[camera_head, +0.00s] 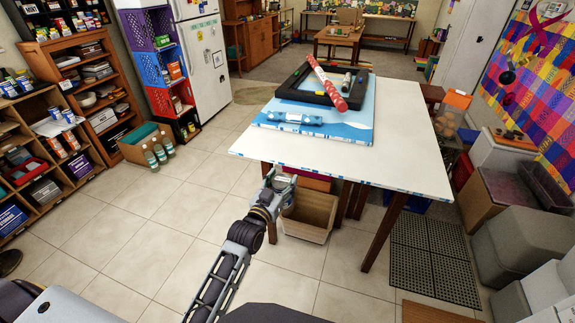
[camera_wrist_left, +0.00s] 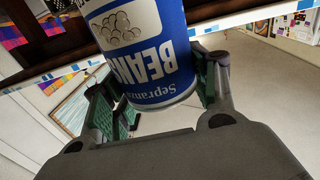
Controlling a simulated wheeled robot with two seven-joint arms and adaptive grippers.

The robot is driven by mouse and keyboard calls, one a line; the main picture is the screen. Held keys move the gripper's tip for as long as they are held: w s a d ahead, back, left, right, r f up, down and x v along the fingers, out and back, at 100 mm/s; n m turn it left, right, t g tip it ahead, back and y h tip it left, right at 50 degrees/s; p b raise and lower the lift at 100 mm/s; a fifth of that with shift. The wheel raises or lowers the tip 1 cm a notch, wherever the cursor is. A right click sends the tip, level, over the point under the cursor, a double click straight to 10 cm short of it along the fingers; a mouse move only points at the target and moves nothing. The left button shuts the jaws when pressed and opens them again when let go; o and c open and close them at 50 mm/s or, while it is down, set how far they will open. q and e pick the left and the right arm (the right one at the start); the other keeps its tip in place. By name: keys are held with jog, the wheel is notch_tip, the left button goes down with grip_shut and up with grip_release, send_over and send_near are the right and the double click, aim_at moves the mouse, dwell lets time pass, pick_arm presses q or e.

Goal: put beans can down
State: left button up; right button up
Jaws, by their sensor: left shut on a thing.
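The beans can (camera_wrist_left: 150,62) is blue and white with a picture of beans, and its lettering appears upside down in the left wrist view. My left gripper (camera_head: 281,184) is shut on it, with a finger on either side of the can. My right gripper is not in view.
On the table lie a blue board (camera_head: 345,131), a black tray (camera_head: 293,92), a red roll (camera_head: 328,84) and a blue roll (camera_head: 295,118).

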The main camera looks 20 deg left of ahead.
pick_arm(q)
jog(key=s+a+f+n+y, duration=0.1)
jog(key=s+a+f+y, duration=0.1)
jog(key=s+f, duration=0.7)
jog(key=shift+s+a+f, duration=0.15)
jog(key=shift+s+a, duration=0.05)
jog(key=shift+s, duration=0.1)
